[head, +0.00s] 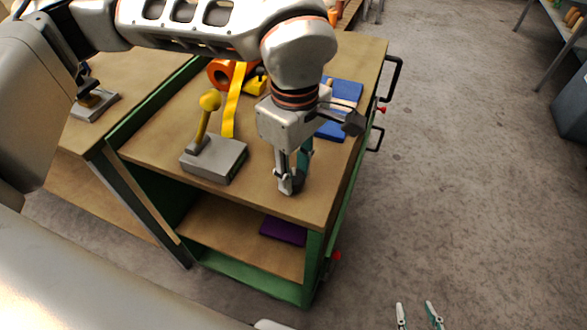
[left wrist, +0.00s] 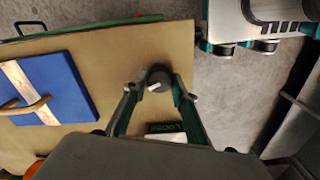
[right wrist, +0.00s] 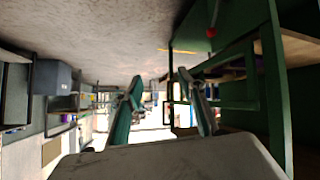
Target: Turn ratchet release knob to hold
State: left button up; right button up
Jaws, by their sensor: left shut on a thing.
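The ratchet release knob (left wrist: 158,78) is a dark round knob with a small white mark on its face, seen in the left wrist view. My left gripper (left wrist: 157,88) has its fingers on both sides of the knob and is shut on it. A dark label (left wrist: 163,128) with green lettering lies between the fingers; I cannot read it surely. In the head view my left gripper (head: 290,186) points down at the table top near its front right corner, hiding the knob. My right gripper (head: 418,316) is open and empty, low beyond the table; its spread fingers (right wrist: 160,88) show in the right wrist view.
A purple item (head: 284,231) lies on the shelf below. Black handles (head: 396,72) jut from the right edge.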

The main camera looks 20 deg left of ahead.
pick_arm(q)
jog(key=n, duration=0.3)
jog(key=shift+r+n+p, duration=0.1)
jog(key=shift+n+p, duration=0.25)
jog(key=shift+n, duration=0.05)
jog(key=n, duration=0.8)
jog(key=shift+p, duration=0.4)
jog(key=shift+n, duration=0.3)
